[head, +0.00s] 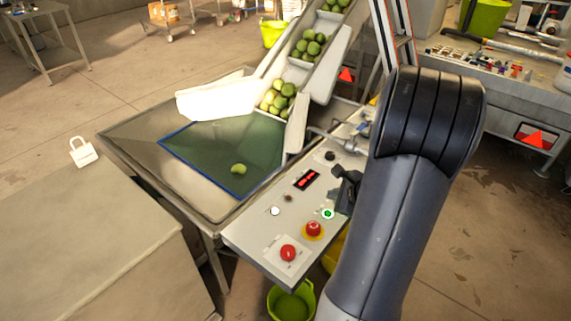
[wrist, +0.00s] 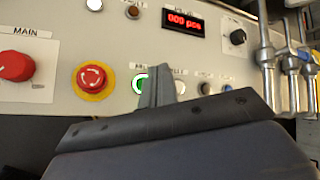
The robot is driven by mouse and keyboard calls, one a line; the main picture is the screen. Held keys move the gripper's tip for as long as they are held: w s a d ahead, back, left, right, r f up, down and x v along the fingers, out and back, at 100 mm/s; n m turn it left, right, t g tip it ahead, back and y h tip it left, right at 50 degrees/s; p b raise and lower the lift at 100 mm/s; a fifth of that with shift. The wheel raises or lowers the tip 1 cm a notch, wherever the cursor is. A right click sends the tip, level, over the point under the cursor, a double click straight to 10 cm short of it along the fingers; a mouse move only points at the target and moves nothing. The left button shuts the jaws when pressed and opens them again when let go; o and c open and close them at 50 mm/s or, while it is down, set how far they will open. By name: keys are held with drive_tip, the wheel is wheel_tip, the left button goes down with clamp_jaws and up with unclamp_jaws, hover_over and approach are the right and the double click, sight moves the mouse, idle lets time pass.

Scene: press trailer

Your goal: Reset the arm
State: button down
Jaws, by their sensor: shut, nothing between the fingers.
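My gripper (head: 343,190) is shut and empty, close over the control panel (head: 258,238), partly hidden by my arm. In the wrist view its closed fingers (wrist: 158,75) stand in front of the green-lit button (wrist: 138,84) and hide part of it and its label. I cannot tell whether they touch it. The lit button (head: 327,213) also shows in the head view. Left of it is a red mushroom button on a yellow ring (wrist: 92,79). Further left is the red MAIN knob (wrist: 15,66).
A metal tray table (head: 130,135) with a blue-edged green sheet (head: 205,160) and one green fruit (head: 238,169) adjoins the panel. A chute (head: 325,75) holds several fruits. Metal levers (wrist: 290,65) stand at the panel's right. A green bucket (head: 290,301) is below.

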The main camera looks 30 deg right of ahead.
wheel_tip(320, 180, down, 2)
drive_tip(key=shift+b, duration=0.7)
drive_tip(key=r+p, duration=0.1)
drive_tip(key=p, duration=0.2)
drive_tip(key=shift+r+p, duration=0.35)
drive_tip(key=shift+r, duration=0.05)
wheel_tip(320, 180, up, 4)
drive_tip(key=p, duration=0.3)
wheel_tip(320, 180, down, 5)
drive_tip(key=b, duration=0.4)
drive_tip(key=shift+f, duration=0.15)
drive_tip(key=shift+f+b, duration=0.2)
drive_tip(key=shift+b, duration=0.85)
